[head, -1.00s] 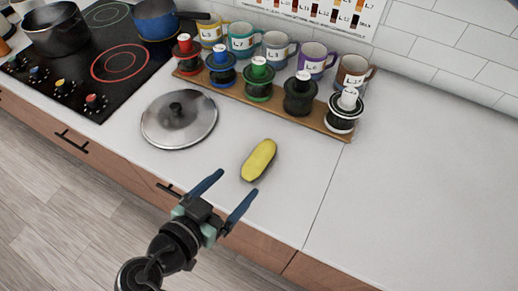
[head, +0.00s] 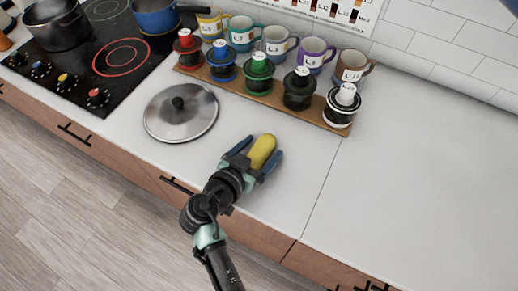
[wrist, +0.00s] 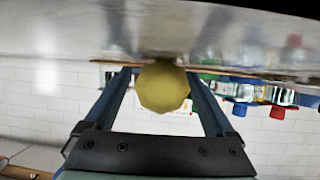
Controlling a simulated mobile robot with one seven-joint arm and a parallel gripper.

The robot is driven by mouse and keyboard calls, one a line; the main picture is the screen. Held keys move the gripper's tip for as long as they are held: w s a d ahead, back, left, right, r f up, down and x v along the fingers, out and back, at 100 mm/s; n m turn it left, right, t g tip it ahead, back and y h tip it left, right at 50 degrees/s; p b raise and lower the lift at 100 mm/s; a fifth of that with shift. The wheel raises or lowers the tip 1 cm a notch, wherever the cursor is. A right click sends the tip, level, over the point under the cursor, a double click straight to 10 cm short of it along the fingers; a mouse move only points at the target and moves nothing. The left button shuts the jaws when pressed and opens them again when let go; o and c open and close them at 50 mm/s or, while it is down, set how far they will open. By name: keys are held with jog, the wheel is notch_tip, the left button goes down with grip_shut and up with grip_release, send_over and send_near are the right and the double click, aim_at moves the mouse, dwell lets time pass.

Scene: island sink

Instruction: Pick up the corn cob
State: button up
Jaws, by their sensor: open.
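The yellow corn cob (head: 262,149) lies on the white counter, right of the pot lid. My gripper (head: 262,158) is low at the counter, with its blue fingers on either side of the cob. In the wrist view the rounded yellow end of the cob (wrist: 162,87) sits between the two open fingers (wrist: 163,95), with a gap visible on each side. The near end of the cob is hidden by my gripper in the head view.
A glass pot lid (head: 181,113) lies left of my gripper. A wooden board (head: 240,88) behind holds several colored drippers, with mugs (head: 275,43) behind them. A stove (head: 110,50) with pots is at the far left. The counter at right (head: 420,170) is clear.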

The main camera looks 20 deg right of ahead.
grip_shut()
dwell(0.4)
